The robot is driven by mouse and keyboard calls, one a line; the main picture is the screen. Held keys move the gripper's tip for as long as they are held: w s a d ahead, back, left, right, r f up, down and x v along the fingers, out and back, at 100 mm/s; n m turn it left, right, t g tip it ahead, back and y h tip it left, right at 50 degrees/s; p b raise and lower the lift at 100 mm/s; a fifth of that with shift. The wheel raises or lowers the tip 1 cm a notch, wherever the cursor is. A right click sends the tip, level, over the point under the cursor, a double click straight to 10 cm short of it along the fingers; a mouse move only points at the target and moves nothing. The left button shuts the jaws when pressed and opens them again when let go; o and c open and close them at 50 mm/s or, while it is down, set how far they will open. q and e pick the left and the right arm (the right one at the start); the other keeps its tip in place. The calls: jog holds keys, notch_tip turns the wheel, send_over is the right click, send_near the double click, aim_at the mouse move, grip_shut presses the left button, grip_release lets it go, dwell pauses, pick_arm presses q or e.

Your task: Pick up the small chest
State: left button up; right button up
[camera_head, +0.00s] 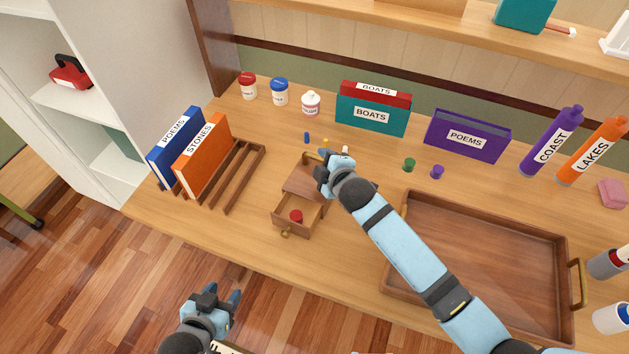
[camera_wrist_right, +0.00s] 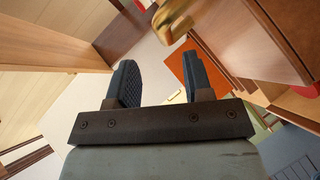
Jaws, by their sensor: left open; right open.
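The small chest (camera_head: 303,181) is a brown wooden box on the table, left of the tray. Its drawer (camera_head: 285,212) is pulled out toward the front, with a brass knob (camera_head: 285,233) and a small red item (camera_head: 295,216) inside. My right gripper (camera_head: 330,167) is open at the chest's right side and hides part of it; contact cannot be told. In the right wrist view the open fingers (camera_wrist_right: 160,85) have nothing between them; brown wood and a brass part (camera_wrist_right: 175,18) show beyond. My left gripper (camera_head: 222,297) is open and empty, in front of the table edge.
A large wooden tray (camera_head: 394,288) lies to the right. A slatted rack (camera_head: 238,178) with blue and orange POEMS and STONES binders (camera_head: 205,152) stands left. Small jars (camera_head: 280,92), a BOATS box (camera_head: 372,115) and a purple POEMS box (camera_head: 468,136) line the back.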

aim_at(311, 156)
jog(key=x, duration=0.5)
jog(key=shift+a+f, duration=0.3)
jog(key=shift+a, duration=0.15)
jog(key=shift+c, duration=0.4)
jog(key=shift+r, duration=0.1)
grip_shut()
